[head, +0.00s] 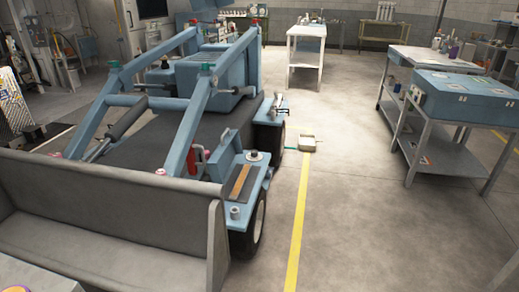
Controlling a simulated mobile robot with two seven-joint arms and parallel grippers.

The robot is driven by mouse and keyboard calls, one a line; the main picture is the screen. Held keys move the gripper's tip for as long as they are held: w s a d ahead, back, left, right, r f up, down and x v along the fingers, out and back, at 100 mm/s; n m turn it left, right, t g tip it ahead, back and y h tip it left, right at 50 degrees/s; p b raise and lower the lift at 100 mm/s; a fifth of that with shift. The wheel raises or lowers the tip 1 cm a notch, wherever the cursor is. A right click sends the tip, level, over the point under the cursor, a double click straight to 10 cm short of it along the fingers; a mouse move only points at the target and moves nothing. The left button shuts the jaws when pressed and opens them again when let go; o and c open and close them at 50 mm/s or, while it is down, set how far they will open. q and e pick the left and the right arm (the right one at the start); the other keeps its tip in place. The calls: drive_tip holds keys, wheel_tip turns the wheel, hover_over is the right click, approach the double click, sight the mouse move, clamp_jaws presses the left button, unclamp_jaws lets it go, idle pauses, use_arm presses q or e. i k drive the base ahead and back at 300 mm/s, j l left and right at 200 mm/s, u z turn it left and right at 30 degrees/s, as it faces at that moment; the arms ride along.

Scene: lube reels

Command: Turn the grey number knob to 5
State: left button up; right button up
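I cannot make out a grey number knob in the head view; nothing here shows readable numbers on a dial. A small grey cylindrical fitting (235,212) stands on the side step of a blue loader machine, but it shows no numbers. A small dark round part (253,155) sits on the machine's front side box. Neither of my grippers is in view.
The blue loader (232,72) with its wide grey bucket (110,215) fills the left. A blue-topped bench (465,97) and another table (428,58) stand right; a white table (306,31) stands behind. A small pale box (307,143) lies on the floor. Floor ahead right is clear.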

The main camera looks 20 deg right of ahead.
sight(254, 152)
drive_tip(key=i+l, duration=0.15)
drive_tip(key=l, duration=0.25)
drive_tip(key=i+l, duration=0.15)
drive_tip(key=l, duration=0.2)
drive_tip(key=i+l, duration=0.15)
drive_tip(key=l, duration=0.25)
drive_tip(key=i+l, duration=0.15)
drive_tip(key=l, duration=0.2)
drive_tip(key=i+l+z, duration=0.1)
drive_tip(key=i+l, duration=0.75)
drive_tip(key=i, duration=0.25)
drive_tip(key=i+l, duration=0.25)
drive_tip(key=i, duration=0.2)
drive_tip(key=i+l, duration=0.3)
drive_tip(key=i, duration=0.2)
drive_tip(key=z, duration=0.05)
